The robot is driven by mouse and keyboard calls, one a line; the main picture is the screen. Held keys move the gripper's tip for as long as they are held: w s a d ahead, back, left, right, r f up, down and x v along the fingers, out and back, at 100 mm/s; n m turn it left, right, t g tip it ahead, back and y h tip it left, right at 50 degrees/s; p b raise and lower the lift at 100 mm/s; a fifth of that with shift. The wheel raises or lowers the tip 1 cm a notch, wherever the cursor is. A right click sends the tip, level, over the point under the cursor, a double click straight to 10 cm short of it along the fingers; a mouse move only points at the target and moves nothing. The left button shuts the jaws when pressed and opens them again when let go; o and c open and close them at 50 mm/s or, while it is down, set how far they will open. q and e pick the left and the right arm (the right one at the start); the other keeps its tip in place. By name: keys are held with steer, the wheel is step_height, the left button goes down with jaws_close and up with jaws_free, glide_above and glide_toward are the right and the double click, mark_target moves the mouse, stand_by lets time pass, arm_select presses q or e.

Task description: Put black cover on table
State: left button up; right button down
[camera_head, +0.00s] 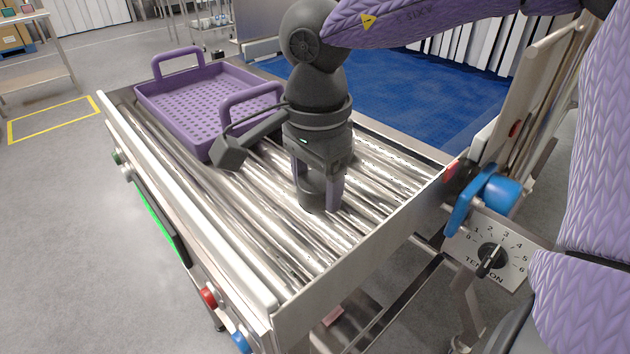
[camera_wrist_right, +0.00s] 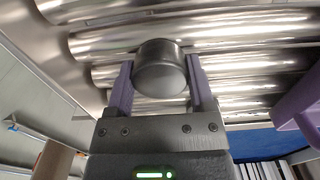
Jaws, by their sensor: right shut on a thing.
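My right gripper (camera_head: 320,190) points down over the roller conveyor (camera_head: 290,265), right of the purple tray. Its fingers are shut on a dark, round, cylindrical cover (camera_head: 312,197). In the right wrist view the cover (camera_wrist_right: 160,72) sits between the two purple fingers of the gripper (camera_wrist_right: 160,85), with its smooth grey-black top facing the camera. The rollers lie just behind it; I cannot tell whether the cover touches them. A metal table (camera_head: 38,72) stands at the far upper left, partly cut off. My left gripper is not in view.
A purple perforated tray (camera_head: 160,118) with two raised handles sits on the conveyor's far left end. A blue lever (camera_head: 480,195) and a tension dial (camera_head: 492,256) are at the right. The rollers in front of the gripper are clear.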

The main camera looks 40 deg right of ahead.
mark_target(316, 181)
steer(key=shift+f, duration=0.2)
jaws_free()
steer(key=shift+r, duration=0.35)
arm_select(q)
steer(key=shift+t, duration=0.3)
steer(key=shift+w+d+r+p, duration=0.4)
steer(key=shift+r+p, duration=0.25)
steer(key=shift+p, duration=0.05)
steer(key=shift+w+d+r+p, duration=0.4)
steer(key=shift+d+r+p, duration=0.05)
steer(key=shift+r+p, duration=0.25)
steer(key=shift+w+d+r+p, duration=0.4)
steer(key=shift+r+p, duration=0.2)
steer(key=shift+p, duration=0.1)
arm_select(e)
step_height(316, 181, up, 12)
